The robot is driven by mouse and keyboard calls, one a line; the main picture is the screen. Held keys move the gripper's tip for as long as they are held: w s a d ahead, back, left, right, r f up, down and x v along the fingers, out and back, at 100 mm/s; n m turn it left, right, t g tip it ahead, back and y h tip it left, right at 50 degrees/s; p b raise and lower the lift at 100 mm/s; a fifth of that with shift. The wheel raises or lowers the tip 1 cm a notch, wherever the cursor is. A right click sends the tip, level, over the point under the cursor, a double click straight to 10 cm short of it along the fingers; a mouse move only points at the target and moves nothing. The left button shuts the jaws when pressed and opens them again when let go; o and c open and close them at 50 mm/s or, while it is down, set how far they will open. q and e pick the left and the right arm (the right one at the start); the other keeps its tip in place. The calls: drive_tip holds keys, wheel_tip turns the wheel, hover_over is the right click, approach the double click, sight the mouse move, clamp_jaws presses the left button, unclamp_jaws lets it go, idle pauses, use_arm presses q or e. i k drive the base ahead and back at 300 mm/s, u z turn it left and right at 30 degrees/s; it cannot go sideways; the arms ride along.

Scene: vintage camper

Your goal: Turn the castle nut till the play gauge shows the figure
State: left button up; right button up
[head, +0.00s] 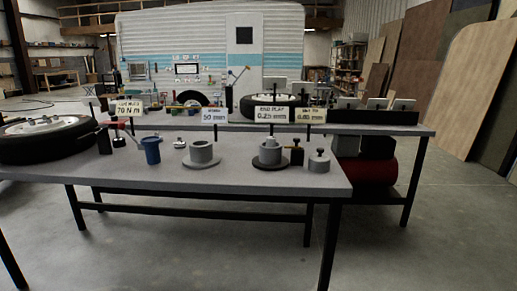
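A grey hub-like fixture with an upright post (270,154) stands on a dark round base on the near table, behind its right front part. The castle nut is too small to tell apart on it. A sign (272,114) above it seems to read "END PLAY 0.25 mm". A small dark item with a brass-coloured top (296,154) stands close to its right; I cannot tell whether it is the play gauge, and no gauge reading is legible. Neither of my grippers is in view.
On the near table (200,183) stand a tyre (48,138), a blue cup (151,150), a grey ring on a disc (202,155) and a grey knobbed cylinder (319,162). More signs rise behind. A second table stands behind; floor in front is clear.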

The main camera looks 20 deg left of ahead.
sight(270, 142)
drive_tip(key=u, duration=0.7)
drive_tip(key=i, duration=1.85)
drive_tip(key=z, duration=0.55)
